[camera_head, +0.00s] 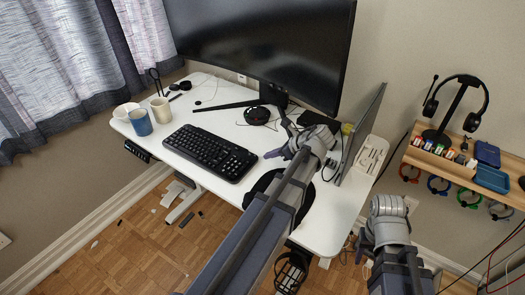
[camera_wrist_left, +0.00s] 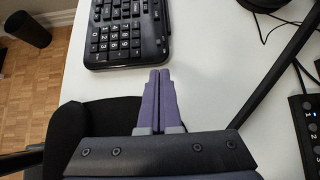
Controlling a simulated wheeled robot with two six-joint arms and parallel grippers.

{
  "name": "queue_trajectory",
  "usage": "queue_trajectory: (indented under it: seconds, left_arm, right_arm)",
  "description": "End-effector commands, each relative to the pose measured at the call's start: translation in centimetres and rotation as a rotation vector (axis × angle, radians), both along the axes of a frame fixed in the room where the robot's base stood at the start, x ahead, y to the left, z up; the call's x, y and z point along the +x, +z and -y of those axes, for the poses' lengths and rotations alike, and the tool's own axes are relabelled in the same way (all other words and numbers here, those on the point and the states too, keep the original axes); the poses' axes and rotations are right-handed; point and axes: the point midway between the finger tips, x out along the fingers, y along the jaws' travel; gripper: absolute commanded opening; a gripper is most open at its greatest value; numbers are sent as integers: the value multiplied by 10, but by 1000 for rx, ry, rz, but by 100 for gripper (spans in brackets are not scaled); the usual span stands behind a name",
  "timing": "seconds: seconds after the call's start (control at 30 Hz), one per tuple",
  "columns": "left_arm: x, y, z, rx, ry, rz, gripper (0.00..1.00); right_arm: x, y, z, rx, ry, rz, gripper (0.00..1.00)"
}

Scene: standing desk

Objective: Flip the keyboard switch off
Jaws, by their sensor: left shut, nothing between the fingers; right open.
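The black keyboard (camera_head: 210,152) lies on the white desk, left of centre in the head view. In the left wrist view, its number-pad end (camera_wrist_left: 125,38) shows at the top left. I cannot make out its switch in either view. My left gripper (camera_head: 273,154) is over the desk just right of the keyboard, apart from it. In the left wrist view, its purple fingers (camera_wrist_left: 159,75) are together and empty, below and right of the keyboard's corner. My right gripper (camera_head: 361,243) is off the desk's right front edge, open and away from the keyboard.
A large monitor (camera_head: 265,40) stands behind the keyboard. A blue cup (camera_head: 140,123) and a light mug (camera_head: 161,110) are at the desk's left. A laptop (camera_head: 362,133) stands on the right. A black chair (camera_wrist_left: 85,135) sits at the front edge. A headset shelf (camera_head: 450,170) is on the wall.

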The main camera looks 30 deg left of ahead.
Motion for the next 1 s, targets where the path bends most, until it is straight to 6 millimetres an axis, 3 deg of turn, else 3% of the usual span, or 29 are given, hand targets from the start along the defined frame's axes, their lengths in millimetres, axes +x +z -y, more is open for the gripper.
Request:
queue_trajectory:
  seconds: [0.03,0.3,1.0]
  left_arm:
    - [0,16,8,0,-2,-1,0]
    - [-2,40,38,0,0,0,0]
    - [-3,44,47,0,1,0,0]
  right_arm:
    - [0,16,0,0,0,0,50]
    - [0,40,0,0,0,0,50]
    - [0,44,0,0,0,0,50]
